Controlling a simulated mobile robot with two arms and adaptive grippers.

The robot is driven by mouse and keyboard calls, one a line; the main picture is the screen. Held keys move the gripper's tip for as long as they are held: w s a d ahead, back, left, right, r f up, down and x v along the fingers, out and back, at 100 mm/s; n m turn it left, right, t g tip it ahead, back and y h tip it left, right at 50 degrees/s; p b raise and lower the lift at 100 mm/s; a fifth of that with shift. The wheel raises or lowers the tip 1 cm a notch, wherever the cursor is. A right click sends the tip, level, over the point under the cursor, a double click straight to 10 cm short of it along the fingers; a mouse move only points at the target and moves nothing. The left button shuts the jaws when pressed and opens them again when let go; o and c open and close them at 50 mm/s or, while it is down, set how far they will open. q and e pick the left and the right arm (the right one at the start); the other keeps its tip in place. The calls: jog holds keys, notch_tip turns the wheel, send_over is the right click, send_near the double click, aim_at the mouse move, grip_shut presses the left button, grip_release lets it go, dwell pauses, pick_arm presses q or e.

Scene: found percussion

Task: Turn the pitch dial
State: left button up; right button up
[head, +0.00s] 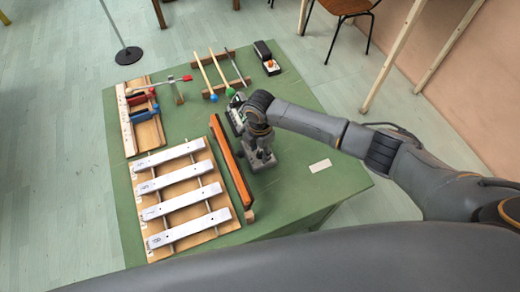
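My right arm reaches in from the right, and its gripper (262,160) points down over the green table (290,195), just right of the long orange-brown bar (231,165). The fingertips are small and partly hidden by the wrist, so I cannot tell whether they are open or hold anything. No pitch dial can be made out clearly. A small black box (263,51) at the table's far edge has a pale face with an orange part, apart from my gripper; I cannot tell whether that is a dial. My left gripper is not in view.
Several pale metal bars (185,178) lie on a wooden frame at the near left. A wooden board with red and blue clamps (144,113) is at the far left. Mallets (221,74) rest behind. A small cream card (320,166) lies on clear tabletop at the right.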

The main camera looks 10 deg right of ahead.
aim_at(260, 153)
notch_tip(260, 153, up, 12)
dwell(0.7)
dwell(0.4)
